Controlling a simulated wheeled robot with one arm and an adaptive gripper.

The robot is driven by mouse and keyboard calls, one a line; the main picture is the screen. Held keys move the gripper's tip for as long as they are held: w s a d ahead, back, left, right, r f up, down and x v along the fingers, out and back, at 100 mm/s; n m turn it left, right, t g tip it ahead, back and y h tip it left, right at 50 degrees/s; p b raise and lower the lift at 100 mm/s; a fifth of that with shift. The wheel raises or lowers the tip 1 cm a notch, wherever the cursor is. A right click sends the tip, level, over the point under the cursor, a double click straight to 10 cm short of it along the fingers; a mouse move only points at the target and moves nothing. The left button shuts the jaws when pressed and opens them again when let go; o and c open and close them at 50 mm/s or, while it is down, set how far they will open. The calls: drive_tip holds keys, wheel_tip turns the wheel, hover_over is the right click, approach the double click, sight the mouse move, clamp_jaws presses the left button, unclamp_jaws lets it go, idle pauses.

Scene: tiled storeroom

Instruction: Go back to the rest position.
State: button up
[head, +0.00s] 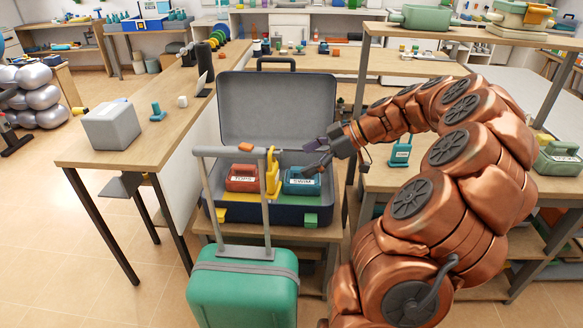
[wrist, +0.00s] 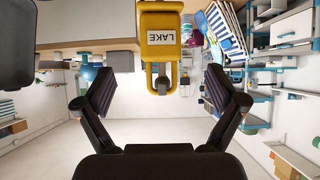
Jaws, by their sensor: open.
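My gripper (head: 312,158) is at the end of my copper-coloured arm, above the right part of an open dark suitcase (head: 262,214). In the wrist view its fingers (wrist: 160,88) are spread wide, with nothing between the tips. A yellow piece (wrist: 166,22) labelled LAKE, with a loop handle, shows ahead of the fingers there, apart from them. In the head view a yellow piece (head: 272,180) stands upright in the suitcase between a red labelled piece (head: 242,178) and a teal piece (head: 302,188) labelled SWIM. My gripper is above the teal piece, apparently not touching it.
A green trolley case (head: 243,285) with a raised handle stands in front of the suitcase. A wooden table (head: 150,150) with a grey box (head: 111,126) is at left. Shelving (head: 470,42) is close to my arm on the right. Open tiled floor lies at lower left.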

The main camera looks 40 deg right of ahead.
drive_tip(key=shift+v, duration=2.1)
